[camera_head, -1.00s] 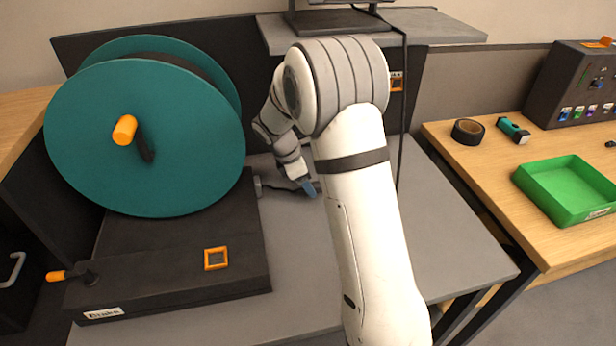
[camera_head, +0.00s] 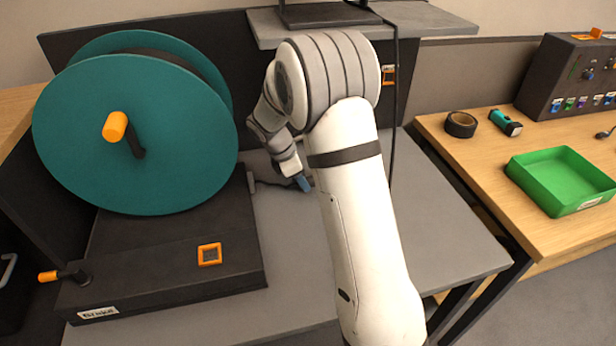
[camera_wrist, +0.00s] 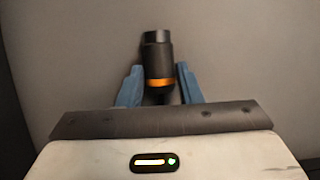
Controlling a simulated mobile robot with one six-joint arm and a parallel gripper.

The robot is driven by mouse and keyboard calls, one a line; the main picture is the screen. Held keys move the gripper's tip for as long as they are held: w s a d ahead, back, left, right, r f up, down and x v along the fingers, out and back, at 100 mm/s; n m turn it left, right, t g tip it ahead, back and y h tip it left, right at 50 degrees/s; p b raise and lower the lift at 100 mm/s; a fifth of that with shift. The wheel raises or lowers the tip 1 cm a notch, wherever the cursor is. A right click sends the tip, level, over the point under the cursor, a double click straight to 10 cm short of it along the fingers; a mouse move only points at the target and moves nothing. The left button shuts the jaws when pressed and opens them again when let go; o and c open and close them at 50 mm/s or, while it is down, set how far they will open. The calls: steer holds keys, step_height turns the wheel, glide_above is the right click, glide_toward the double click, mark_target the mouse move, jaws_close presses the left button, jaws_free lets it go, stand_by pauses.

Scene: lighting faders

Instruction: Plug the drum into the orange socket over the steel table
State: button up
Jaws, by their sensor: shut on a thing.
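The teal cable drum (camera_head: 130,150) stands on a black base (camera_head: 170,285) on the grey steel table (camera_head: 440,230). A dark cable (camera_head: 272,184) runs from the base's right side toward my gripper (camera_head: 304,183). In the wrist view, a black plug with an orange band (camera_wrist: 157,52) sits between the blue fingers of my gripper (camera_wrist: 159,84), which is shut on it. The plug is hidden or too small to make out in the head view. The orange-framed socket (camera_head: 389,75) is on the dark back panel, right of my arm and apart from my gripper.
A black cord (camera_head: 395,130) hangs from the shelf (camera_head: 430,22) close beside the socket. An orange square (camera_head: 209,254) is on the drum's base. The wooden table at right holds a green tray (camera_head: 530,185), tape (camera_head: 460,124) and a flashlight (camera_head: 506,122). The steel table's right part is clear.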

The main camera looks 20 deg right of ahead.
steer(key=shift+r+p, duration=2.2)
steer(key=shift+r, duration=0.35)
steer(key=shift+f, duration=0.1)
